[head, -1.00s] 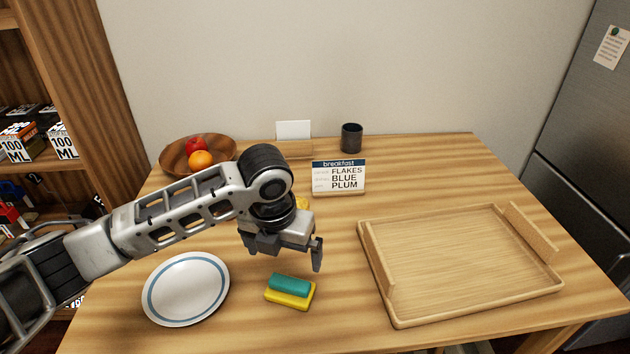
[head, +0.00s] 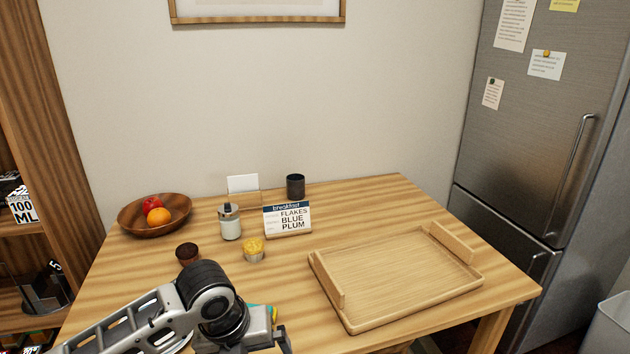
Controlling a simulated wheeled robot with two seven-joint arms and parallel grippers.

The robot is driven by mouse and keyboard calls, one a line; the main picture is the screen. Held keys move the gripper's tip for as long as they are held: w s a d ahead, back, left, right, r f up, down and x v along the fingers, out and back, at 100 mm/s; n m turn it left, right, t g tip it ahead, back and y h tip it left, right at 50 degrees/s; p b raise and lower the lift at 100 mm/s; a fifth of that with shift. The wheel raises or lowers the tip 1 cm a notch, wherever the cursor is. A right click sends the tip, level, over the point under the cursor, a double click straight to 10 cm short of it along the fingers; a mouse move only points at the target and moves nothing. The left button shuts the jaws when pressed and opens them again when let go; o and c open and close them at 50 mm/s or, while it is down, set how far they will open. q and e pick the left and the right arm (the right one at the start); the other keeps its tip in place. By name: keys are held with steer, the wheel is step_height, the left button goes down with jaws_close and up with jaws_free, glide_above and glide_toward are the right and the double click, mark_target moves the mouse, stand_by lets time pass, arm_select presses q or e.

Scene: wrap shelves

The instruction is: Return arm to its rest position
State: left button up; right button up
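My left arm comes in from the lower left, and its gripper (head: 258,347) is low in the head view, above the front part of the wooden table (head: 385,205). Its fingers look spread apart, with nothing seen between them, though the bottom edge of the picture cuts off the tips. A teal and yellow sponge is mostly hidden behind the gripper. The plate is almost wholly hidden by the arm. My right gripper is not in view.
A wooden tray (head: 345,318) lies empty at the right. A breakfast sign (head: 287,219), a glass jar (head: 230,222), a dark muffin (head: 187,254), a yellow muffin (head: 254,250), a black cup (head: 295,186) and a fruit bowl (head: 135,218) stand farther back. A fridge (head: 530,130) is at the right.

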arm_select(q)
steer(key=s+d+f+n+t+h, duration=0.3)
steer(key=s+d+f+n+h, duration=0.25)
steer(key=n, duration=0.75)
steer(key=s+a+f+n+t+y, duration=0.4)
steer(key=s+a+n, duration=0.5)
steer(key=n, duration=0.9)
step_height(320, 180, down, 2)
steer(key=shift+s+a+f+n+t, duration=0.2)
steer(key=shift+s+a+n+t, duration=0.2)
steer(key=shift+s+t, duration=0.15)
